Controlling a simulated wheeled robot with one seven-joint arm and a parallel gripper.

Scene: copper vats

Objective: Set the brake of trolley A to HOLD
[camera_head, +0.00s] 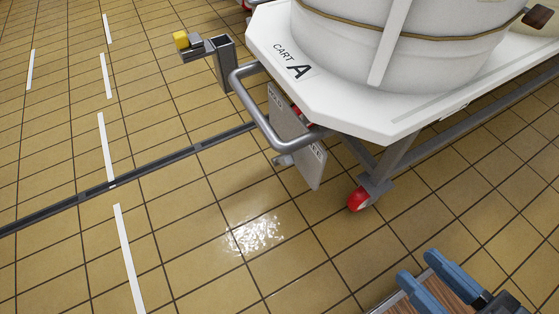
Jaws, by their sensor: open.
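Trolley A (390,125), a white cart marked "CART A", stands at the upper right with a large pale vat (345,45) on it. A grey plate (297,145) with small lettering hangs below its front edge, behind the bent grey tube handle (247,95). A red part (298,113) shows partly behind the handle, and a small grey knob or lever end (284,160) sits at the plate's lower left. I cannot read the brake's setting. My gripper (420,268), with blue fingers, is at the lower right, open and empty, apart from the trolley.
A post with a yellow-tipped bracket (183,41) stands left of the trolley's corner. A red caster wheel (358,200) is under the trolley. A dark floor channel (150,171) and white dashes (106,145) cross the tiles. The floor at left and centre is clear.

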